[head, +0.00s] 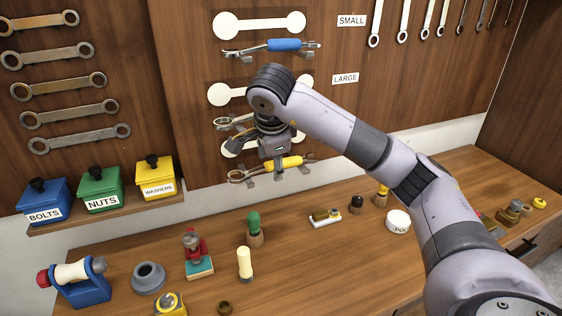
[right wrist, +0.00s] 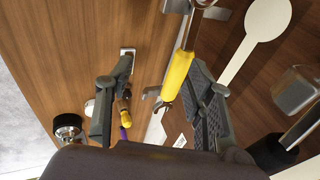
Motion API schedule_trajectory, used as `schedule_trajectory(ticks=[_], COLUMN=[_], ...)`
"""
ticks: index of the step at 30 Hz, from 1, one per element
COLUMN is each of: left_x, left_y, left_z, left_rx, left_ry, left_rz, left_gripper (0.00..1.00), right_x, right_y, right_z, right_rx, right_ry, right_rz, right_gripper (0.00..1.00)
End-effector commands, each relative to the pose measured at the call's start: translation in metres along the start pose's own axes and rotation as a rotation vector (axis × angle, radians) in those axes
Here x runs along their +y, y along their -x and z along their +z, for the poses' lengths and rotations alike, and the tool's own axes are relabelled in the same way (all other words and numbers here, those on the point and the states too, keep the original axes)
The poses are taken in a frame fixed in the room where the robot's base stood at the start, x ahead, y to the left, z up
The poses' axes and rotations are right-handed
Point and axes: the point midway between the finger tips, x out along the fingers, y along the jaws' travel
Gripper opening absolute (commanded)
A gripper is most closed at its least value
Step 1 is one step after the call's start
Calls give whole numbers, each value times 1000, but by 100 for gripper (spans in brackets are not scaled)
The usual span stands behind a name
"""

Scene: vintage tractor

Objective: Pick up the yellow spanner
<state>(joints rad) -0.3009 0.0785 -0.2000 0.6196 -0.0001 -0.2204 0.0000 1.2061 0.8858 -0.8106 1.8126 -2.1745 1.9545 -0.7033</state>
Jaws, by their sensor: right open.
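The yellow spanner (head: 295,161) hangs roughly level on the wooden tool wall, below a white spanner outline. Its metal head points left and its handle is yellow. In the right wrist view its yellow handle (right wrist: 178,76) shows between the two fingers, closer to the right-hand finger. My right gripper (head: 278,171) is at the spanner's middle in the head view and covers part of it. In the right wrist view the right gripper (right wrist: 160,98) is open, with its fingers well apart. I cannot tell whether a finger touches the spanner. My left gripper is not in view.
A blue-handled spanner (head: 285,45) hangs higher on the wall. Blue, green and yellow (head: 156,180) boxes stand on a small shelf at left. The workbench (head: 330,270) below holds a red-and-teal item (head: 198,255), a green-topped piece (head: 254,228) and a white pot (head: 398,221).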

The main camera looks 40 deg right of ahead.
Motion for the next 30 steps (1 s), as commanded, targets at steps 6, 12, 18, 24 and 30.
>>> schedule_trajectory(ticks=[6,12,18,24,30], left_x=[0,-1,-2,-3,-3], left_y=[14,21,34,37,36], left_z=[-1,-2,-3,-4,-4], left_rx=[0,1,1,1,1], left_ry=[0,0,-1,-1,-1], left_rz=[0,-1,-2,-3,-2], left_gripper=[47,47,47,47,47], right_x=[-25,-38,-36,-35,-35], right_y=[-10,-16,-51,-66,-67], right_z=[-8,-13,-12,-12,-11], right_rx=[-2,0,-1,-2,-2], right_ry=[0,-1,1,1,1], right_rz=[0,1,3,-1,-2], right_gripper=[49,49,49,49,48])
